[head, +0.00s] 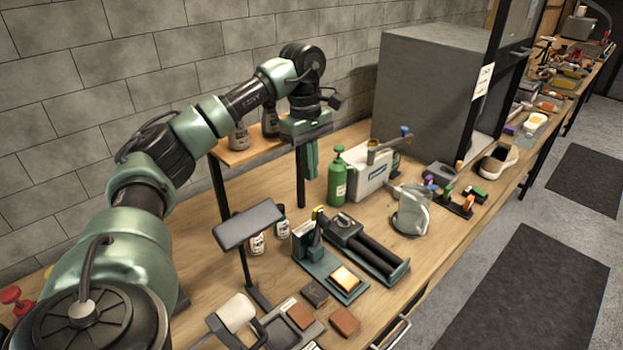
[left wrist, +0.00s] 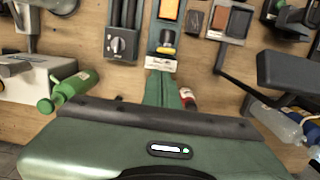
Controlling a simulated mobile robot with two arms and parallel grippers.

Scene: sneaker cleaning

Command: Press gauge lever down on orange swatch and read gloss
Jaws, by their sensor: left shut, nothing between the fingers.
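The gloss gauge (head: 304,242) is a small green stand with a white label and a yellow-and-black tip on the workbench. An orange swatch (head: 345,277) lies on its base, glowing bright. In the left wrist view the orange swatch (left wrist: 169,10) lies beyond the gauge's yellow-and-black part (left wrist: 166,42). My left gripper (head: 308,160) hangs above and behind the gauge, clear of it, its green fingers together and empty. In the left wrist view its fingers (left wrist: 163,92) point toward the gauge's white label. My right gripper is out of view.
A dark display on a stand (head: 248,224) stands left of the gauge. A unit with two dark rollers (head: 375,255) lies close on its right. A green bottle (head: 337,180) and a white machine (head: 368,178) stand behind. Brown swatches (head: 344,320) lie in front.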

